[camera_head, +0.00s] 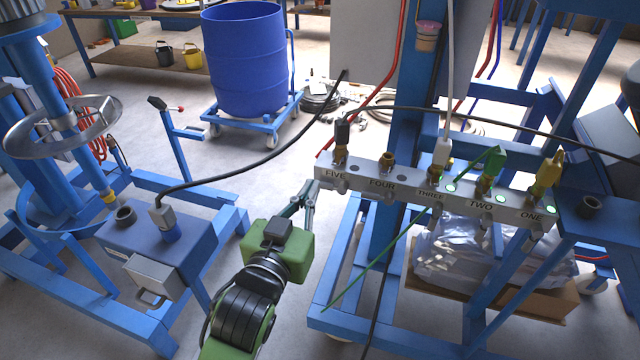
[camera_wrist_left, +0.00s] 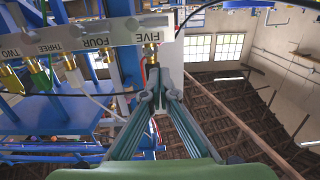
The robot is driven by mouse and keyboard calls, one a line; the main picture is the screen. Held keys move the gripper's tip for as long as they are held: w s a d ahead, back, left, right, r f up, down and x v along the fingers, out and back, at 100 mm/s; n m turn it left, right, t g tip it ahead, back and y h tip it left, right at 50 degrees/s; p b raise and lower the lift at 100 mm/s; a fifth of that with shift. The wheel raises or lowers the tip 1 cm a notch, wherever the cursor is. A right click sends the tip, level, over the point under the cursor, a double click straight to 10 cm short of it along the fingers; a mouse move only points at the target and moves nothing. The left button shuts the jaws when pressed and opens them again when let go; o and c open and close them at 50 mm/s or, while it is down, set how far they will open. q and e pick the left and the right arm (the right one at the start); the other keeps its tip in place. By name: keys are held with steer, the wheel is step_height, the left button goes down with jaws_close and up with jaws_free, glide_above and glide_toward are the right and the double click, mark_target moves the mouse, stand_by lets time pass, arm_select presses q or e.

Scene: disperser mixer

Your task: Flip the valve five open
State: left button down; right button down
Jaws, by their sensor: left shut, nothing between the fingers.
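The grey valve manifold (camera_head: 408,191) carries labels FIVE to ONE from left to right in the head view. Valve five (camera_head: 341,152) is at its left end, with a black hose connector on top. In the left wrist view, the FIVE label (camera_wrist_left: 151,37) is above my fingers, and a brass fitting (camera_wrist_left: 153,72) shows behind the fingertips. My left gripper (camera_head: 311,187) is shut and empty, just left of the manifold's end by FIVE; it also shows in the wrist view (camera_wrist_left: 157,88). I cannot tell whether it touches the valve. The position of valve five's lever is unclear.
Green (camera_head: 492,160) and yellow (camera_head: 548,172) connectors sit at TWO and ONE. A black cable (camera_head: 265,157) runs behind my gripper to a blue-framed unit (camera_head: 160,240) at left. A blue drum (camera_head: 246,60) stands behind. Floor between the frames is clear.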

arm_select(q)
glide_above(329, 187)
steer(key=s+a, duration=0.2)
step_height(329, 187, down, 3)
steer(key=shift+r+p, duration=0.1)
steer(key=shift+p, duration=0.25)
steer(key=shift+f, duration=0.7)
